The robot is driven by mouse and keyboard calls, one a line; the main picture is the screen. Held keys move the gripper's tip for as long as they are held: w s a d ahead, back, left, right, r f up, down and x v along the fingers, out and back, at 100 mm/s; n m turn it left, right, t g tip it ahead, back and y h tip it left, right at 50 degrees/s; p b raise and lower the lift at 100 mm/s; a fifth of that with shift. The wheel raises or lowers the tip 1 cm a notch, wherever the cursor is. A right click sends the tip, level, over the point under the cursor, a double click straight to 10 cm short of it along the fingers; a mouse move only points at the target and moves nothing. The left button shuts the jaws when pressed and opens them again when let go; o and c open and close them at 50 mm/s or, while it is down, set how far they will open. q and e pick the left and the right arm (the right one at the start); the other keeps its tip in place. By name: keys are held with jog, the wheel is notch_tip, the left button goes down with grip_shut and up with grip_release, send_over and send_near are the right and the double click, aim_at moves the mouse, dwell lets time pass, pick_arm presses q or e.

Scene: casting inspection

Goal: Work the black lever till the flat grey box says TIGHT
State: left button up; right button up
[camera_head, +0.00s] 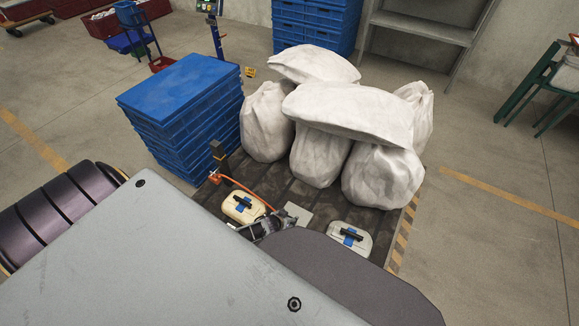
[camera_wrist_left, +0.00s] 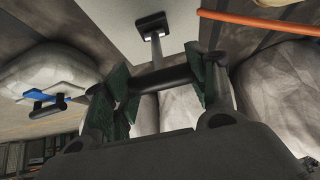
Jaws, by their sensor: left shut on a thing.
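My left gripper (camera_head: 268,228) is low over the dark platform, partly hidden by my own arm in the head view. In the left wrist view its green-padded fingers (camera_wrist_left: 160,85) are shut on a black bar (camera_wrist_left: 162,78), which looks like the black lever. A thin stem runs from the bar to a small black piece (camera_wrist_left: 152,22) by a flat pale grey surface (camera_wrist_left: 112,22). This looks like the flat grey box, a small plate (camera_head: 298,213) beside the gripper in the head view. I can read no word on it. My right gripper is not in view.
A cream container (camera_head: 243,207) and a whitish one (camera_head: 350,238), both with blue and black tops, stand either side of the gripper. An orange hose (camera_head: 247,189) curves close by. White sacks (camera_head: 350,112) and stacked blue crates (camera_head: 190,110) crowd the platform's back and left.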

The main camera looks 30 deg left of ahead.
pick_arm(q)
jog(key=shift+s+f, duration=0.45)
jog(key=shift+s, duration=0.35)
jog(key=o, duration=1.1)
jog(key=shift+c, duration=0.2)
jog(key=o, duration=0.4)
jog(key=shift+w, duration=0.15)
jog(key=shift+w+r, duration=0.1)
jog(key=shift+r, duration=0.15)
jog(key=shift+r, duration=0.1)
jog(key=shift+v, duration=5.85)
